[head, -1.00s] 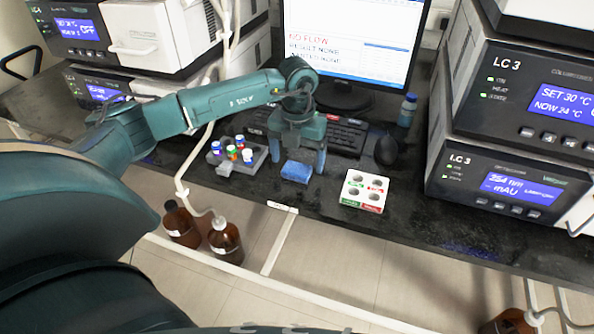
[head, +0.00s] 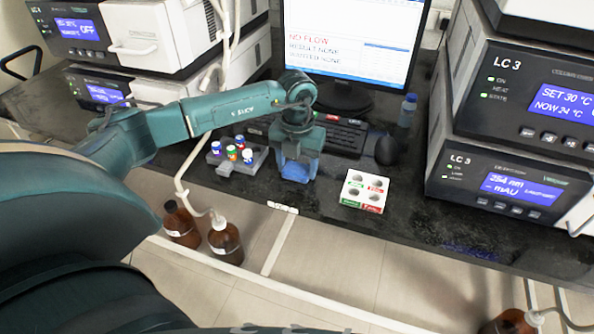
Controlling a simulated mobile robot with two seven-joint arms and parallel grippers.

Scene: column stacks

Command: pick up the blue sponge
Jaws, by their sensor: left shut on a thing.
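The blue sponge (head: 295,172) is on the black bench top in the middle of the head view, in front of the keyboard. My left gripper (head: 297,170) points down over it with a finger on each side, shut on the sponge. The fingers and palm hide part of the sponge. I cannot tell whether the sponge touches the bench. My right gripper is not in view.
A grey rack (head: 257,157) with several colored-cap vials stands just left of the sponge. A white tray (head: 352,203) with round wells is to the right. Behind are a keyboard (head: 347,137), mouse (head: 388,150) and monitor. Brown bottles (head: 225,241) stand below the bench's front edge.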

